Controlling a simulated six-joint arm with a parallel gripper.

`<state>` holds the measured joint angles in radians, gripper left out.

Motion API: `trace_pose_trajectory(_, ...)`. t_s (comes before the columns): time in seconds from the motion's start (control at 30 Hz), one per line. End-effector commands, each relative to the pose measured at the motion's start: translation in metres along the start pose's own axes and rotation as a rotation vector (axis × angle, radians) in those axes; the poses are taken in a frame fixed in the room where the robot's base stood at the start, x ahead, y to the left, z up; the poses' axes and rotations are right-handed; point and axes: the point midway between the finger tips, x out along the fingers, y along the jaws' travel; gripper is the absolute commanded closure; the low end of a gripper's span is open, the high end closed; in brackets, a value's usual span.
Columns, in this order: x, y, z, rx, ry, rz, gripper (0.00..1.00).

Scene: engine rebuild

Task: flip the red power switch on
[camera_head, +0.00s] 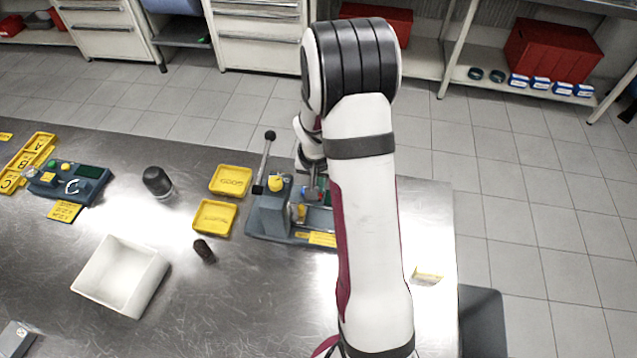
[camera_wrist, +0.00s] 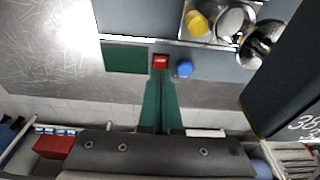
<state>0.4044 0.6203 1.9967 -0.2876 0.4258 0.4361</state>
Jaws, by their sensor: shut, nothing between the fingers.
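The red power switch (camera_wrist: 160,62) is a small red block on the grey machine panel in the wrist view, between a dark green screen and a blue button (camera_wrist: 184,69). My gripper (camera_wrist: 161,81) has long green fingers, shut and empty. In the wrist view their tips appear just below the switch; I cannot tell whether they touch it. In the head view the grey machine (camera_head: 268,218) stands at the table's right part, and my gripper is over it, mostly hidden by my arm. The switch cannot be made out clearly there.
The machine has a lever with a black knob (camera_head: 270,135) and a yellow button (camera_head: 276,183). Yellow trays (camera_head: 231,180), a dark cylinder (camera_head: 157,181) and a white bin (camera_head: 121,275) stand left of it. A second small device (camera_head: 68,183) is at far left.

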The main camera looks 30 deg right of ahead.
Motion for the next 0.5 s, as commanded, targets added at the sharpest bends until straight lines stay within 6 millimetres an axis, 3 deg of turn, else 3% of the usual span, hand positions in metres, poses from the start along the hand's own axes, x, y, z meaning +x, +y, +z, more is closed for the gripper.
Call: trace_pose_trajectory(0.5, 0.0053, 0.0, -0.0017, 0.0, 0.0, 0.0, 1.0)
